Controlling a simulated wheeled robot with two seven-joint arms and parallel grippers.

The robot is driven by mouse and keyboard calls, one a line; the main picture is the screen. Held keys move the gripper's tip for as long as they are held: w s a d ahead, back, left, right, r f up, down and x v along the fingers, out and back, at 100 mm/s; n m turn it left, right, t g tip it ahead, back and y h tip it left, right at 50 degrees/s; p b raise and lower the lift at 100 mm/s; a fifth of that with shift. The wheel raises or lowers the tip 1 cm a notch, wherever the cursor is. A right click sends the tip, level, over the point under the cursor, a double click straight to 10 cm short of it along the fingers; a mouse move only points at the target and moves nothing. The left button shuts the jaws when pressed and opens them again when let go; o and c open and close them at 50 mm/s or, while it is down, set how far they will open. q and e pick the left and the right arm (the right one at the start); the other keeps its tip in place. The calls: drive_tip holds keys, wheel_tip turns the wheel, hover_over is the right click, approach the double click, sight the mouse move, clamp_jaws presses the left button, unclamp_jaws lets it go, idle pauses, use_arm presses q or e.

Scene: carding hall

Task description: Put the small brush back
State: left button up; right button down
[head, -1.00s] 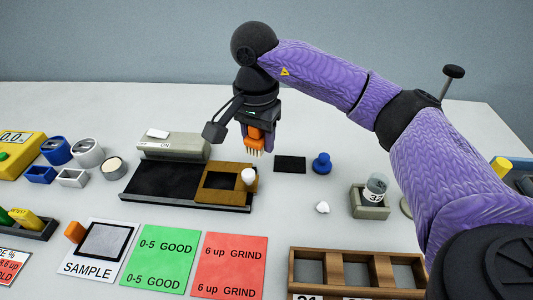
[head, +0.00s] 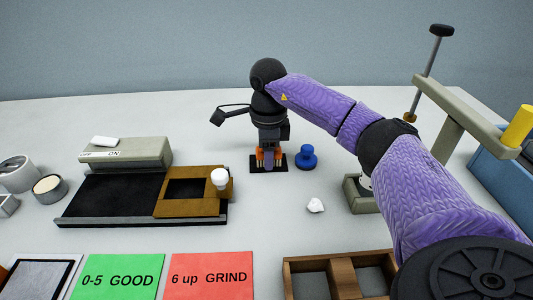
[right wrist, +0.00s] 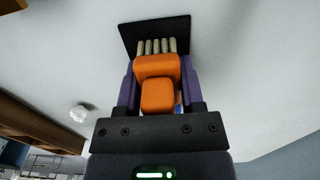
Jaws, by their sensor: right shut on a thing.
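The small brush (right wrist: 158,68) has an orange body and pale bristles. My right gripper (head: 268,160) is shut on it, with a finger on each side of the orange body in the right wrist view. The bristles point at a small black mat (head: 281,169) on the table. I cannot tell whether the bristles touch the mat. My left gripper is not in view.
A blue knobbed weight (head: 306,157) stands just right of the mat. A white lump (head: 315,205) lies in front. A black board with a brown frame (head: 163,204) and white knob is to the left. A wooden tray (head: 305,267) is at the front.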

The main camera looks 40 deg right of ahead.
drive_tip(key=shift+r, duration=0.15)
drive_tip(key=c, duration=0.5)
unclamp_jaws()
drive_tip(key=shift+o, duration=1.1)
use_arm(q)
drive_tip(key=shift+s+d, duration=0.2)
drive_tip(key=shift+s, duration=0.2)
use_arm(e)
drive_tip(key=shift+o, duration=0.4)
wheel_tip(320, 180, up, 11)
drive_tip(key=p, duration=0.5)
drive_tip(key=shift+r, duration=0.55)
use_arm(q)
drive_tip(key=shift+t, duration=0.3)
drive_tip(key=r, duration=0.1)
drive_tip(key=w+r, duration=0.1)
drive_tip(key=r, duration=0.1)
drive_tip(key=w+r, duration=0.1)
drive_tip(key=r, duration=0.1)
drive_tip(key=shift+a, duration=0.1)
